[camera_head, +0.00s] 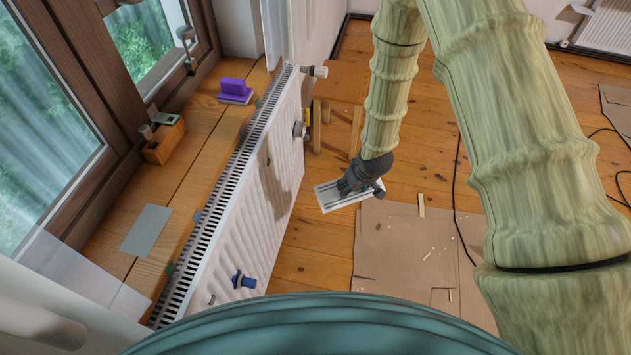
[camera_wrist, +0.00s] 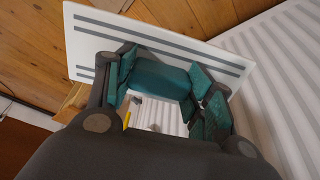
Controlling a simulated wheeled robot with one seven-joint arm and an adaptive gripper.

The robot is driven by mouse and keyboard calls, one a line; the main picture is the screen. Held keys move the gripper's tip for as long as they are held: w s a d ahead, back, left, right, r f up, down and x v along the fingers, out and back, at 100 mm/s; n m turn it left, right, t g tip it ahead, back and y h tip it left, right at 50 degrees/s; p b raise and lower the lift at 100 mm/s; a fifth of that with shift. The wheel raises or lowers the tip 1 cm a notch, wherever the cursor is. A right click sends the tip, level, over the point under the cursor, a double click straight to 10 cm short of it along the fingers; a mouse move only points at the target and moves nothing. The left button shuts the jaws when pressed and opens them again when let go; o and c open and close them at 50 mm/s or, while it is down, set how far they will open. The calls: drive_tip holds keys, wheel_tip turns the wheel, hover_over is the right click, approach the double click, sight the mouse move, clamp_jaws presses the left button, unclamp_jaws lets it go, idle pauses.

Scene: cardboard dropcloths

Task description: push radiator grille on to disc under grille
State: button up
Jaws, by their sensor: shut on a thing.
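My gripper (camera_head: 357,181) is shut on a white panel (camera_head: 330,197) with dark lengthwise stripes, beside the radiator's right side and above the floor. In the wrist view the panel (camera_wrist: 90,42) lies tilted beyond the fingers. A teal block (camera_wrist: 160,78) sits between the finger pads, seemingly the panel's handle. The panel may be the grille; I cannot tell for certain. The white radiator (camera_head: 262,170) stands under the sill with a dark slotted top grille (camera_head: 215,210). A round grey knob (camera_head: 300,130) is on its front. I cannot make out a disc under a grille.
The wooden sill (camera_head: 150,200) holds a purple block (camera_head: 235,90), a wooden box (camera_head: 164,142) and a grey sheet (camera_head: 146,230). A blue fitting (camera_head: 243,280) sticks out of the radiator. A wooden stool (camera_head: 340,85) stands behind. Cardboard (camera_head: 400,245) and a black cable lie on the floor.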

sight(339, 179)
drive_tip(key=w+a+n+t+y+b, duration=0.1)
drive_tip(key=b, duration=0.1)
drive_tip(key=w+a+n+t+y+b, duration=0.1)
drive_tip(key=w+b, duration=0.1)
drive_tip(key=w+a+t+y+b, duration=0.1)
drive_tip(key=w+b, duration=0.1)
drive_tip(key=shift+a+n, duration=0.2)
drive_tip(key=shift+n, duration=0.2)
drive_tip(key=s+a+r+n+y+b, duration=0.1)
drive_tip(key=a+r+n+y+b, duration=0.1)
drive_tip(key=y+b, duration=0.2)
drive_tip(key=s+a+r+n+y+b, duration=0.1)
drive_tip(key=a+r+n+y+b, duration=0.1)
drive_tip(key=b, duration=0.4)
drive_tip(key=s+a+r+n+y+b, duration=0.1)
drive_tip(key=a+r+n+y+b, duration=0.1)
drive_tip(key=y+b, duration=0.4)
drive_tip(key=shift+s+a+r+n, duration=0.25)
drive_tip(key=shift+a+r+n, duration=0.15)
drive_tip(key=shift+a+n, duration=0.4)
drive_tip(key=shift+s+r+n+g+y, duration=0.3)
drive_tip(key=shift+s+r+g+y, duration=0.2)
drive_tip(key=shift+g, duration=0.1)
drive_tip(key=shift+p, duration=0.3)
drive_tip(key=shift+p+x, duration=1.05)
drive_tip(key=shift+x, duration=3.2)
drive_tip(key=shift+f, duration=0.15)
